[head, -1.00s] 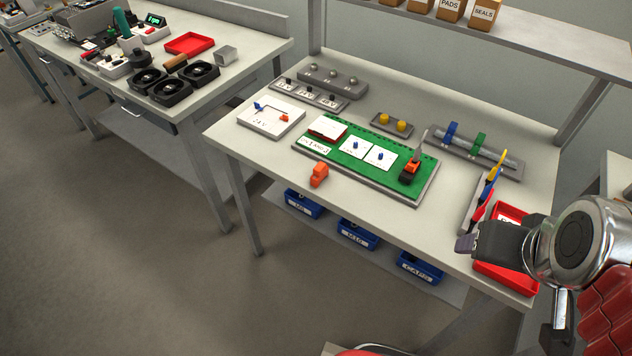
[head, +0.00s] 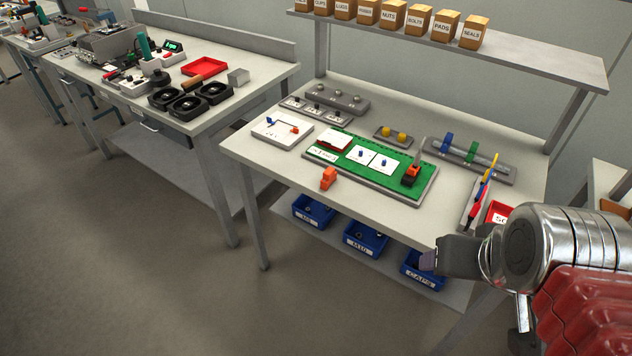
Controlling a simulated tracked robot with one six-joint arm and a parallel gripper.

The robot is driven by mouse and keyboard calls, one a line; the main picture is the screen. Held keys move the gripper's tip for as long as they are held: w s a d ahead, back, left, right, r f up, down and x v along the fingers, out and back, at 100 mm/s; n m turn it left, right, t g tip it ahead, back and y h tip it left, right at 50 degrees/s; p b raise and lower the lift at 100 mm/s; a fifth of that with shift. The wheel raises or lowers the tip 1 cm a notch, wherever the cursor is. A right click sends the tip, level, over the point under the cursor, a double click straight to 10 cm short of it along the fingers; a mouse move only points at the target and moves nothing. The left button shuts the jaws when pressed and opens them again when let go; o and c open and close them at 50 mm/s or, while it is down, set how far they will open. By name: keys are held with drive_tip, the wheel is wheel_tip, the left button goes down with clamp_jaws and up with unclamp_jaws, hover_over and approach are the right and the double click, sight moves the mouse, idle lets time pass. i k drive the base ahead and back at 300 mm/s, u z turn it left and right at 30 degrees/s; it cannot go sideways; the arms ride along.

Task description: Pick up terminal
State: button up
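An orange block (head: 329,178), which looks like the terminal, stands alone near the front edge of the workbench top (head: 262,167). A second orange and black part (head: 411,174) with a grey upright piece sits at the right end of the green board (head: 374,187). A small orange piece (head: 294,129) lies on a white plate (head: 279,133) at the left. My gripper (head: 428,262) is at the lower right, in front of the bench and well apart from the orange block. It points left and shows side-on, so its finger gap is hidden.
A tool rack (head: 477,204) and red bin (head: 498,212) stand at the bench's right end, behind my arm. Blue bins (head: 366,238) sit on the lower shelf. Labelled boxes (head: 417,22) line the upper shelf.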

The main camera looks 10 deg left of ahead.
sight(330, 175)
drive_tip(key=u, duration=1.8)
drive_tip(key=k, duration=0.7)
drive_tip(key=z, duration=0.85)
drive_tip(key=i, duration=1)
